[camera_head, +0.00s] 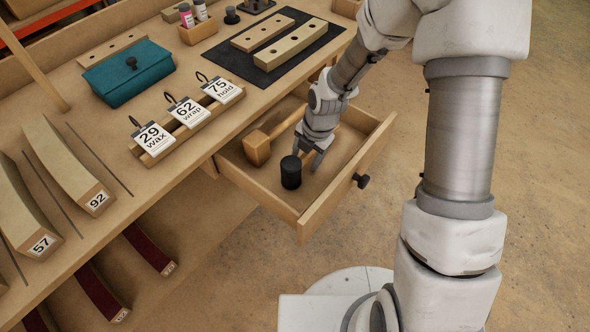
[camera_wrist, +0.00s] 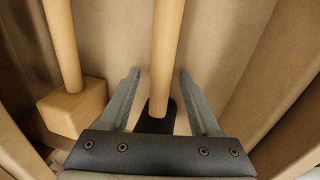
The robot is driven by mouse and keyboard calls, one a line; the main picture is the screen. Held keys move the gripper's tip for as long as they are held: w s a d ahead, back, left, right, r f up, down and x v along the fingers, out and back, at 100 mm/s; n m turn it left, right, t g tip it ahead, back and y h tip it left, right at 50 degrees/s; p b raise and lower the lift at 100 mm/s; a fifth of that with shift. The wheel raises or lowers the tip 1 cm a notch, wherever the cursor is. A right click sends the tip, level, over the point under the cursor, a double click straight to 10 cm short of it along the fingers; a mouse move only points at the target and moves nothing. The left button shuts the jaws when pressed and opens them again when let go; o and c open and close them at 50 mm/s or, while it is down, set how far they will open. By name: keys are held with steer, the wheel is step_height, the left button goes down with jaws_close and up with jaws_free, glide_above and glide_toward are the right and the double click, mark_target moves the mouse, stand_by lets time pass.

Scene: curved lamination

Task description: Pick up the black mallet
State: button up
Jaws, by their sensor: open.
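The black mallet (camera_head: 291,173) lies in the open drawer, its dark cylindrical head near the drawer's front corner. In the wrist view its pale wooden handle (camera_wrist: 166,45) runs up from a partly visible black head (camera_wrist: 155,122). My gripper (camera_head: 308,153) is down in the drawer beside the black head. In the wrist view my gripper (camera_wrist: 159,75) is open, with one finger on each side of the handle and gaps visible on both sides. My gripper hides most of the handle in the head view.
A wooden mallet (camera_head: 257,148) lies left of my gripper; its block head (camera_wrist: 72,108) also shows in the wrist view. Drawer walls (camera_head: 340,180) surround both mallets closely.

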jaws_close()
steer(key=shift+r, duration=0.1)
stand_by(0.4)
step_height(320, 180, up, 10)
steer(key=p, duration=0.3)
steer(key=c, duration=0.7)
jaws_free()
jaws_close()
